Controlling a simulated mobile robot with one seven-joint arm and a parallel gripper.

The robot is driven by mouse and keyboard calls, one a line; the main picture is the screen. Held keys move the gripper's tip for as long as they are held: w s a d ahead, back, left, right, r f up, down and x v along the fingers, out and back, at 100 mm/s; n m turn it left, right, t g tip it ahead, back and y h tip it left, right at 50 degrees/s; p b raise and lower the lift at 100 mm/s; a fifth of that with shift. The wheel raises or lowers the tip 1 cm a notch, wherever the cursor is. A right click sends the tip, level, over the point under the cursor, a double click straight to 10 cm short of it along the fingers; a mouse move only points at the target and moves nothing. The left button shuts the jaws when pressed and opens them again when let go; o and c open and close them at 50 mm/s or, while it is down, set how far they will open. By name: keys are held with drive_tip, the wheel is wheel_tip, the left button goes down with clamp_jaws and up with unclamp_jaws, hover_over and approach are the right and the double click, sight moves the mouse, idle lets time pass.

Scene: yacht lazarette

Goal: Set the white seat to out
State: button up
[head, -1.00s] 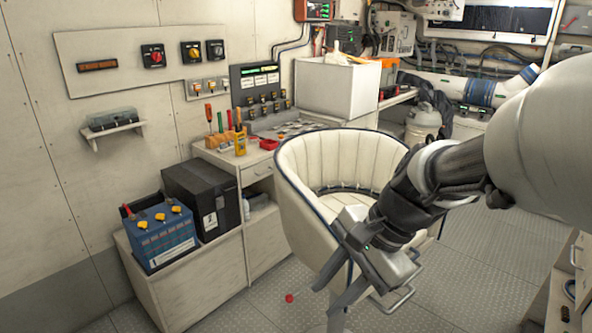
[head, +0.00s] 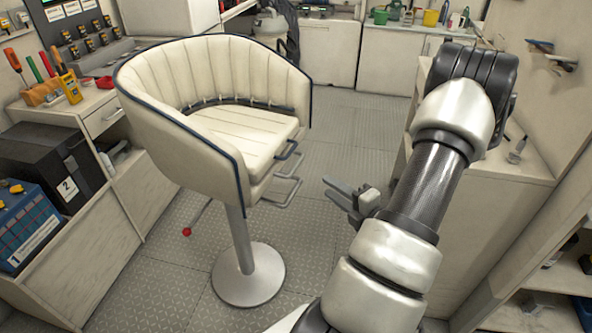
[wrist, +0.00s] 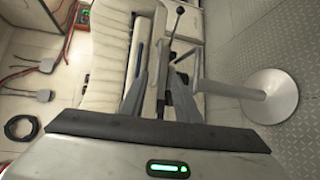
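The white seat (head: 235,130) is a padded cream tub chair with dark blue piping, on a round grey pedestal (head: 248,275). Its cushion faces right, toward my gripper. Grey loop handles (head: 287,188) stick out under the cushion's front edge, and a rod with a red knob (head: 187,232) hangs below the seat. My gripper (head: 326,190) is to the right of the seat, apart from it, with its fingers spread and pointing at it. In the wrist view the seat (wrist: 105,50) lies sideways beyond the open fingers, and a thin dark-ended lever (wrist: 172,40) shows between them.
A wooden bench with a black box (head: 55,165) and blue battery (head: 28,225) stands close on the left. A cream cabinet (head: 480,205) stands to the right of my arm.

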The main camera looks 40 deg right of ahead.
sight(298, 166)
drive_tip(key=w+f, duration=0.1)
drive_tip(key=w, duration=0.4)
drive_tip(key=w+b, duration=0.1)
drive_tip(key=w, duration=0.5)
drive_tip(key=w+f+b, duration=0.1)
drive_tip(key=w, duration=0.4)
drive_tip(key=shift+w+f, duration=0.25)
drive_tip(key=shift+f, duration=0.05)
drive_tip(key=shift+c, duration=0.4)
clamp_jaws()
drive_tip(key=shift+s+d, duration=0.15)
